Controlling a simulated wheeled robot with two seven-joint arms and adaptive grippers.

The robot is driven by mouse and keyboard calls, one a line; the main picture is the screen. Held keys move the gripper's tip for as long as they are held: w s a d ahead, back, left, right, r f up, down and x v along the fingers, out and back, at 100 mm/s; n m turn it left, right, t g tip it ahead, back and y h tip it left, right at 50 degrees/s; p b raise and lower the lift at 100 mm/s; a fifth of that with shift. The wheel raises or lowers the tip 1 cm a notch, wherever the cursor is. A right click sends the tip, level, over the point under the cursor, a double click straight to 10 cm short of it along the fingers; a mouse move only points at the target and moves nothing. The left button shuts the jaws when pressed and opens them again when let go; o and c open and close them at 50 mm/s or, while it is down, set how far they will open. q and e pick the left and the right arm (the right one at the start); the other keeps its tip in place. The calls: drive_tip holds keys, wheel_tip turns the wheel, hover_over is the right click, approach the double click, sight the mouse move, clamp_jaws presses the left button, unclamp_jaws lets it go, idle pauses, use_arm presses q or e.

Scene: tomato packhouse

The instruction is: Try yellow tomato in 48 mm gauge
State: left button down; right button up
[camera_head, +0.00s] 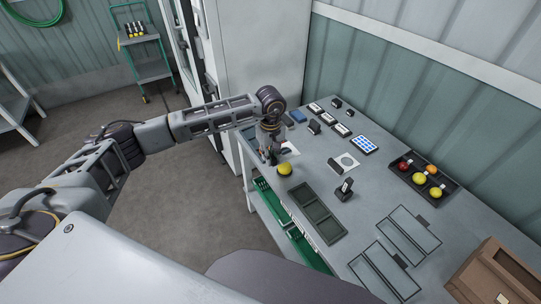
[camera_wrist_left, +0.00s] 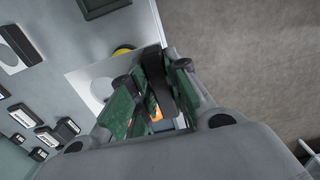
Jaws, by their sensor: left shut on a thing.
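My left gripper (camera_head: 271,152) points down over the near left edge of the grey bench. In the left wrist view its green-padded fingers (camera_wrist_left: 150,98) are shut on what looks like the dark tab of a white gauge plate (camera_wrist_left: 84,78) with a round opening. The plate also shows partly behind the gripper in the head view (camera_head: 290,148). A yellow tomato (camera_head: 285,168) sits on the bench just beside the gripper, outside the opening; its edge shows past the plate (camera_wrist_left: 122,50). I cannot read the gauge size. My right gripper is out of view.
Another white plate with a circle (camera_head: 346,162) lies nearby. A dark tray (camera_head: 407,184) holds several tomatoes at the back right. A green two-part tray (camera_head: 318,215), a small black device (camera_head: 345,188) and a brown box (camera_head: 497,272) stand on the bench. Outlined areas at the right are clear.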

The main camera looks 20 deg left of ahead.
sight(285, 168)
use_arm(q)
drive_tip(key=shift+f, duration=0.15)
idle(0.3)
drive_tip(key=shift+f+b, duration=0.7)
drive_tip(key=shift+f, duration=1.15)
drive_tip(key=shift+f+b, duration=0.7)
drive_tip(key=shift+f, duration=0.15)
drive_tip(key=shift+f+b, duration=0.3)
drive_tip(key=shift+f, duration=0.05)
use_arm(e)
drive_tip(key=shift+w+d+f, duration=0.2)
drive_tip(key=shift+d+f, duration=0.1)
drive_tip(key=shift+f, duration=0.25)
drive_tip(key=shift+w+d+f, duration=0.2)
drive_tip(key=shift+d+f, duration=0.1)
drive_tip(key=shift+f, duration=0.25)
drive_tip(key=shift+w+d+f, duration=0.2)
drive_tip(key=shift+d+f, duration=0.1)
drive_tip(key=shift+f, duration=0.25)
use_arm(q)
drive_tip(key=shift+f, duration=0.1)
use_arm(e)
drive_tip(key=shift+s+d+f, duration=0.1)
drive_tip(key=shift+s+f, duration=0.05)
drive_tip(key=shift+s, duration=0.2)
